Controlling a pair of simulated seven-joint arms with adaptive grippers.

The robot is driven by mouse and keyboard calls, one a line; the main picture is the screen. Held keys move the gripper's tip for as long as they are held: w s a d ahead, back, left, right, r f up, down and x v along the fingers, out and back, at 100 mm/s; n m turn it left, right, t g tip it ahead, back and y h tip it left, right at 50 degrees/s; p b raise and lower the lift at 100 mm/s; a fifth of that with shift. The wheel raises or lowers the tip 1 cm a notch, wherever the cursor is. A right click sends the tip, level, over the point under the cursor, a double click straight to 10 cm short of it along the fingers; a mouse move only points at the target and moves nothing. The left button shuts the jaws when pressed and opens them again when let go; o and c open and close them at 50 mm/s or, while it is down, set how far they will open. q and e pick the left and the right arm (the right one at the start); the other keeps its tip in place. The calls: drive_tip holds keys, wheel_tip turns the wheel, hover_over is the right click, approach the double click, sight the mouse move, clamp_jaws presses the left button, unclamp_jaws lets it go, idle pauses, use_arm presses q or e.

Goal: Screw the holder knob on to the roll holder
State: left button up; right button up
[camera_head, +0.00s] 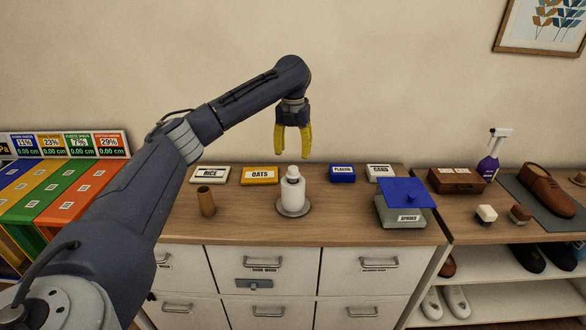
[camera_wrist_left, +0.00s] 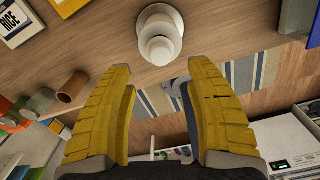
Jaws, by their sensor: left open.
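The roll holder (camera_head: 294,211) stands upright on the wooden cabinet top, with a round grey base and a white roll (camera_head: 293,195) on it. A small white rounded piece, seemingly the holder knob (camera_head: 292,173), sits at its top; I cannot tell whether it is screwed on. In the left wrist view the knob (camera_wrist_left: 160,49) shows from above, beyond the fingertips. My left gripper (camera_head: 292,155) has yellow fingers pointing down. It is open and empty, in the picture just above the knob, and also shows in the left wrist view (camera_wrist_left: 161,67). My right gripper is not in view.
A brown cylinder (camera_head: 206,201) stands left of the holder. RICE (camera_head: 209,174) and OATS (camera_head: 259,175) boxes lie behind. A blue-topped SPIDER box (camera_head: 403,217) stands to the right, near a wooden box (camera_head: 456,180). Cabinet top around the holder is clear.

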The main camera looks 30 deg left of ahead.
sight(293, 167)
use_arm(q)
drive_tip(key=shift+f, duration=3.5)
drive_tip(key=shift+c, duration=0.5)
clamp_jaws()
drive_tip(key=shift+c, duration=2.3)
unclamp_jaws()
